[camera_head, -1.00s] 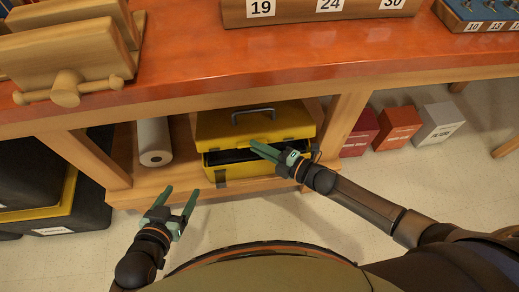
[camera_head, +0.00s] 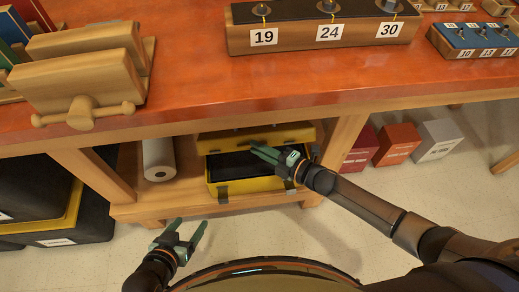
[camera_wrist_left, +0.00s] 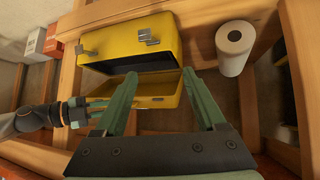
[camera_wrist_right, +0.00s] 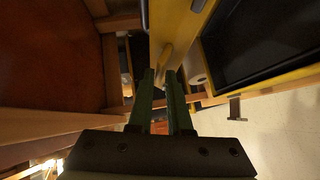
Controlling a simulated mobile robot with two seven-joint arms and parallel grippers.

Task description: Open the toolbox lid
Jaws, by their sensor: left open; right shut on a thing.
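The yellow toolbox (camera_head: 214,180) stands on the low shelf under the bench. Its lid (camera_head: 225,139) is raised and tilted back, and the dark interior (camera_head: 240,165) shows. The left wrist view also shows the lid (camera_wrist_left: 115,42) apart from the box body (camera_wrist_left: 158,92). My right gripper (camera_head: 260,150) is at the lid's front edge. In the right wrist view its fingers (camera_wrist_right: 163,72) are shut on a yellow part of the lid (camera_wrist_right: 172,30); which part exactly is hard to tell. My left gripper (camera_head: 188,228) is open and empty, in front of and below the shelf.
The orange bench top (camera_head: 190,80) overhangs the shelf. Black-and-yellow bins (camera_head: 60,225) stand at the left.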

